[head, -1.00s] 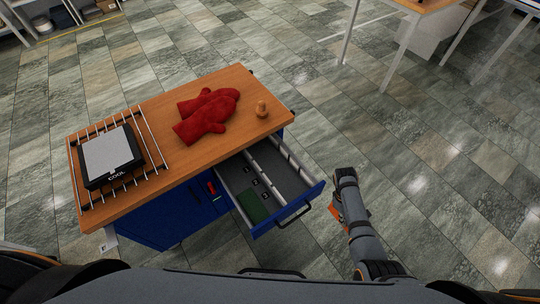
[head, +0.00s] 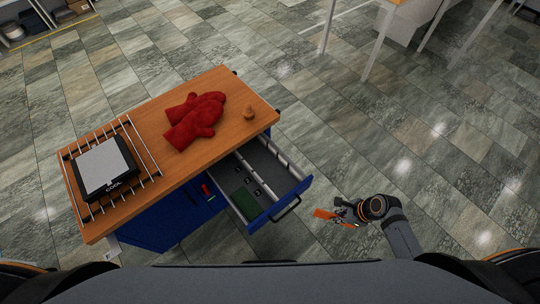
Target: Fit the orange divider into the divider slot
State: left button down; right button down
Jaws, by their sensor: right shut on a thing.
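The orange divider (head: 325,214) is held in my right gripper (head: 342,211), which is shut on it. It is over the floor, to the right of the open drawer (head: 306,184) and apart from it. The drawer belongs to the blue cabinet (head: 160,229). Pale rails run along inside the drawer, with small dark slot-like fittings (head: 259,194) and a green patch (head: 245,203) near its front left. I cannot tell which fitting is the divider slot. My left gripper is not in view.
On the wooden top (head: 215,150) lie red mitts (head: 196,120), a small wooden knob-like object (head: 249,113) and a wire rack (head: 135,142) bearing a black-and-grey device (head: 103,168). The drawer handle (head: 285,210) sticks out in front. Floor to the right is clear.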

aim_at(272, 179)
jog(key=i+j, duration=0.8)
jog(key=j, duration=0.1)
